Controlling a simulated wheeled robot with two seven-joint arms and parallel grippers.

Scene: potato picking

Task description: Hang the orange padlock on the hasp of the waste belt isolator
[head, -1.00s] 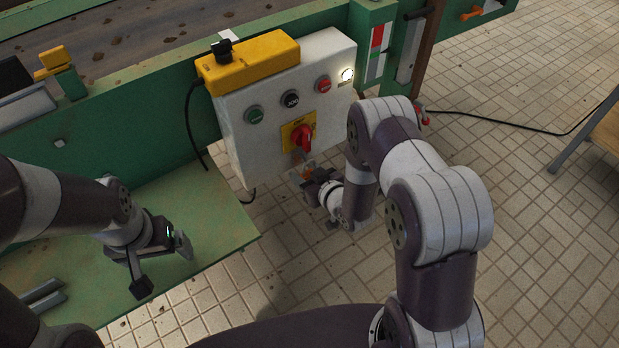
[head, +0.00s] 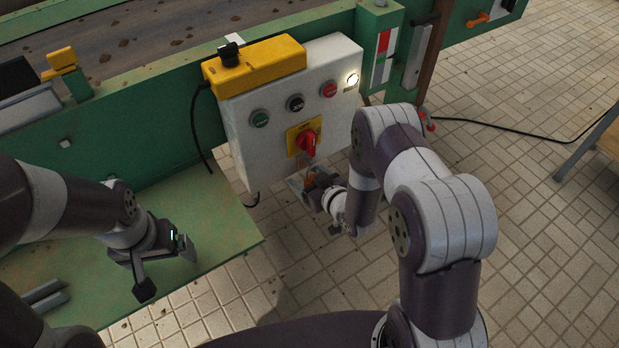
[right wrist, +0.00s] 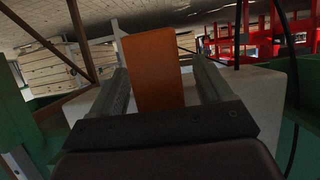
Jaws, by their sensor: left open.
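The isolator is a red rotary handle on a yellow plate (head: 307,141), low on the front of a white control box (head: 262,155). Its hasp is too small to make out clearly. My right gripper (head: 304,184) is just below the handle, close to the box's lower edge. The orange padlock (right wrist: 152,72) stands between its two fingers in the right wrist view and looks gripped. Only a small orange patch of it shows in the head view; its shackle is not visible. My left gripper (head: 168,266) is open and empty over the green shelf.
The box also carries green, black and red buttons (head: 295,103), a lit white lamp (head: 352,79) and a yellow housing (head: 255,66) on top. A black cable (head: 198,135) hangs at its left. The green shelf (head: 215,225) lies left; tiled floor is open right.

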